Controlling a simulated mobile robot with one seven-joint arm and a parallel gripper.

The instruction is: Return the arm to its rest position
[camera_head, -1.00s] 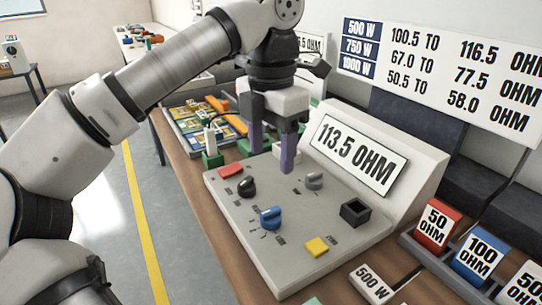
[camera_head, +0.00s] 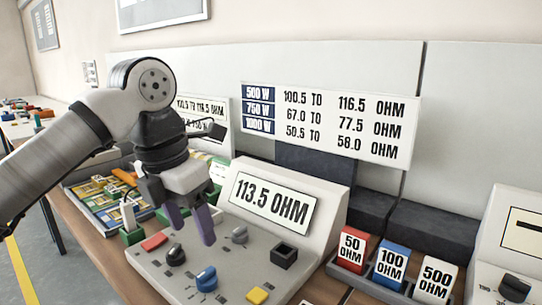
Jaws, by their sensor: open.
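My gripper (camera_head: 188,226) has two purple fingers, apart and with nothing between them. It hangs above the back left part of the grey test console (camera_head: 152,273), near the red button (camera_head: 154,242) and the grey knob (camera_head: 239,234). I cannot tell how close the fingertips are to the panel. My arm (camera_head: 60,155) reaches in from the left. The console's display (camera_head: 270,203) reads 113.5 OHM. The black knob (camera_head: 176,255), blue knob (camera_head: 206,278), yellow button (camera_head: 257,295) and black square socket (camera_head: 284,255) are in plain sight.
Red (camera_head: 352,248), blue (camera_head: 390,265) and white (camera_head: 434,280) resistance blocks stand in a rack at right. A white machine (camera_head: 510,240) stands at far right. A parts tray (camera_head: 82,197) and green fixtures (camera_head: 131,236) lie left of the console. A range sign (camera_head: 330,120) is behind.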

